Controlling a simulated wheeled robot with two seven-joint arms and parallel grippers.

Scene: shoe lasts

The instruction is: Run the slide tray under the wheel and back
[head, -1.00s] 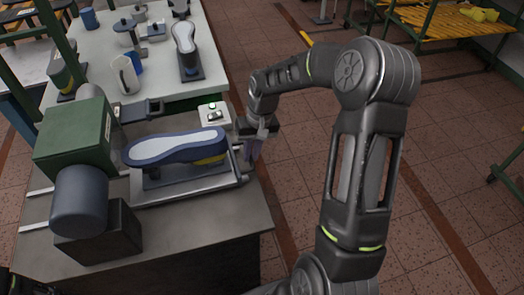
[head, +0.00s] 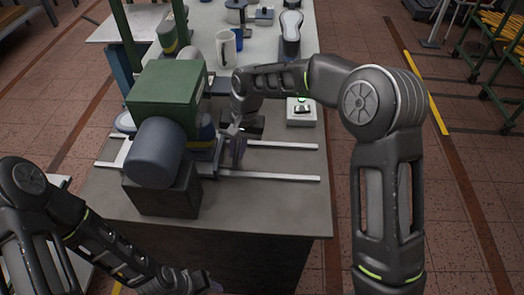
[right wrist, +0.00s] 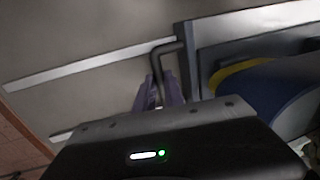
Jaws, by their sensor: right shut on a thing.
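The slide tray (head: 207,160) is on its rails, mostly hidden behind the green machine housing (head: 168,95) and its blue-grey cylinder (head: 155,150). I cannot make out the wheel itself. A blue shoe last with a pale sole (head: 125,121) rides on the tray; its end pokes out left of the housing. My right gripper (head: 237,150) is at the tray's right end. In the right wrist view its fingers (right wrist: 160,92) are shut on the tray's bent grey handle (right wrist: 168,50), beside the last (right wrist: 275,90). My left gripper is at the bottom edge, its jaws unclear.
Two pale rails (head: 275,178) run bare to the right of the tray. A small control box (head: 301,111) with a green light stands behind them. The front right of the grey table is clear.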

